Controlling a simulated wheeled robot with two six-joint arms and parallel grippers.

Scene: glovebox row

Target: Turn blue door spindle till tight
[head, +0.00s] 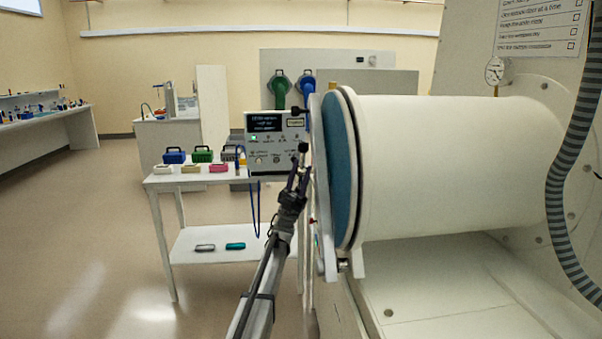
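The blue door (341,170) closes the left end of a large white cylinder (450,170) and shows nearly edge-on. A pale bar (322,190) stands upright across its outer side. A dark round knob (303,147), which looks like part of the spindle handle, is left of the bar. The spindle's middle is hard to make out. My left gripper (298,174) points up just below this knob, its two dark fingers slightly apart. I cannot tell whether it touches the knob. My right gripper is not in view.
A white cart (160,178) left of the door carries a control box (270,143) and small coloured cases. A blue cable hangs from it. A ribbed grey hose (560,190) hangs at the right. The floor at the left is clear.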

